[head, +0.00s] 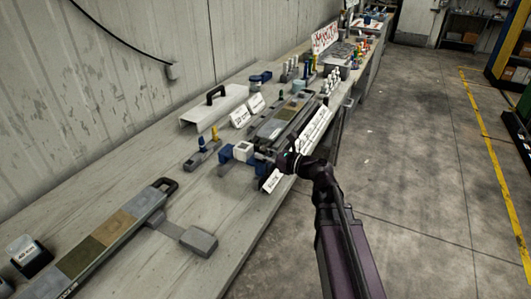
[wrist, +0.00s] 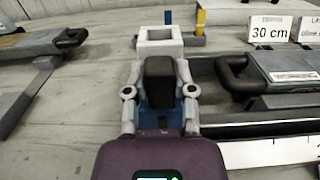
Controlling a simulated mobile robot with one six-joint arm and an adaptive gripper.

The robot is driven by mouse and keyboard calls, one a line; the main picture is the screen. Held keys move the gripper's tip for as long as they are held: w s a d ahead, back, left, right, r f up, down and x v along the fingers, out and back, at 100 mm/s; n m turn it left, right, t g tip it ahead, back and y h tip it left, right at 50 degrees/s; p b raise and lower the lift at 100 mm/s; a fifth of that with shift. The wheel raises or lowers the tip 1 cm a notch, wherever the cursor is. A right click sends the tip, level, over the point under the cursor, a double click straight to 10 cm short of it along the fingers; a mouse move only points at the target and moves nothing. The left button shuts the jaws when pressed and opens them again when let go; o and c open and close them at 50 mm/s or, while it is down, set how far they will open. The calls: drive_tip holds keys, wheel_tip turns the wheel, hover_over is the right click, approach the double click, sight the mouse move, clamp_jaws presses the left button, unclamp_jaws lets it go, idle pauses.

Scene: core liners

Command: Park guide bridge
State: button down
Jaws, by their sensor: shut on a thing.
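The guide bridge (head: 226,153) shows in the head view near the front edge of the bench, as blue blocks with a white square guide (head: 243,152). In the wrist view the white square guide (wrist: 159,42), with an open hole, lies just beyond my fingertips. My gripper (head: 270,157) is at the bridge's near right side. In the wrist view my gripper (wrist: 160,72) is closed around a dark block (wrist: 159,80) that appears to be the bridge's grip. Blue shows below that block. Whether the bridge's feet touch the bench is hidden.
A core tray (head: 280,120) lies right behind the bridge, with a white scale strip (head: 305,140) along its front. Another core tray (head: 105,240) lies at the near left. A small stand with blue and yellow pegs (head: 203,152) is behind left. Bare bench lies between.

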drive_tip(key=shift+s+a, duration=0.1)
drive_tip(key=shift+s, duration=0.15)
drive_tip(key=shift+c, duration=2.2)
unclamp_jaws()
drive_tip(key=shift+a, duration=0.1)
drive_tip(key=shift+d, duration=0.3)
drive_tip(key=v, duration=1.1)
drive_tip(key=shift+s+d, duration=0.25)
